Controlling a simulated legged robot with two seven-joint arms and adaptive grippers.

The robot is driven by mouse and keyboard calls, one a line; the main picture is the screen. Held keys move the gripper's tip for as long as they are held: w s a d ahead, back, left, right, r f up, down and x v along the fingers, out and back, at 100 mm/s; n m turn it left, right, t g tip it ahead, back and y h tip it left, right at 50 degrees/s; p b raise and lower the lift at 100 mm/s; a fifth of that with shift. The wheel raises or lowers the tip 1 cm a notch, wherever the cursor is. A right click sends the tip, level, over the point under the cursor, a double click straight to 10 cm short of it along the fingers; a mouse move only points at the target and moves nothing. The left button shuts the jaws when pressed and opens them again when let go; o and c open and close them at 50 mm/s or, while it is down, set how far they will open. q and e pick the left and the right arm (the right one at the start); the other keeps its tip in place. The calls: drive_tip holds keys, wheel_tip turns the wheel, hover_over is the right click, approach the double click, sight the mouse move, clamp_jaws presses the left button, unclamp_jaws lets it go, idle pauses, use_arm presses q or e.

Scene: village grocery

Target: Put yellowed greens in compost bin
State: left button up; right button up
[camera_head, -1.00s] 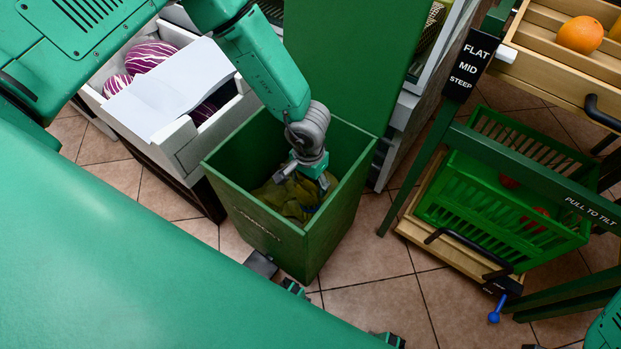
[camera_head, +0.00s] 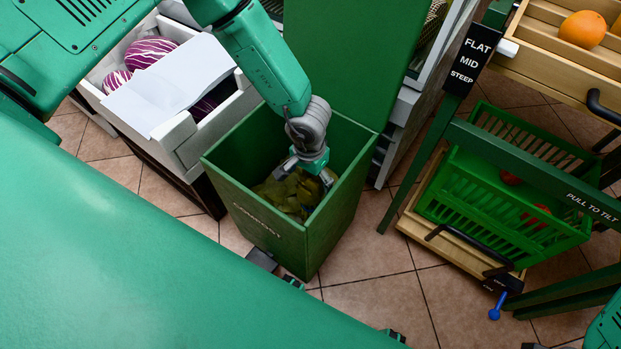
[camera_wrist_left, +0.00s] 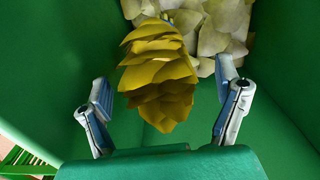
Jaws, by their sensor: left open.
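The green compost bin (camera_head: 262,222) stands open in the middle of the head view. My left gripper (camera_head: 307,180) reaches down inside it. In the left wrist view, my left gripper (camera_wrist_left: 166,112) is open, its two fingers spread wide. A bunch of yellowed greens (camera_wrist_left: 160,75) shows between and beyond the fingers, with a gap on either side. The greens also show low in the bin in the head view (camera_head: 290,200), partly hidden by the gripper. I cannot tell whether the bunch rests on the bottom. My right gripper is out of view.
Pale leaf pieces (camera_wrist_left: 222,28) lie in the bin. A white crate (camera_head: 187,140) with purple-striped produce and a white sheet stands left. A green basket (camera_head: 480,205) sits at right beneath a tilting rack holding oranges (camera_head: 582,30). The tiled floor between bin and basket is clear.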

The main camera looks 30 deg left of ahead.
use_arm(q)
wheel_tip(320, 180, up, 11)
drive_tip(key=shift+r, duration=0.1)
idle(0.8)
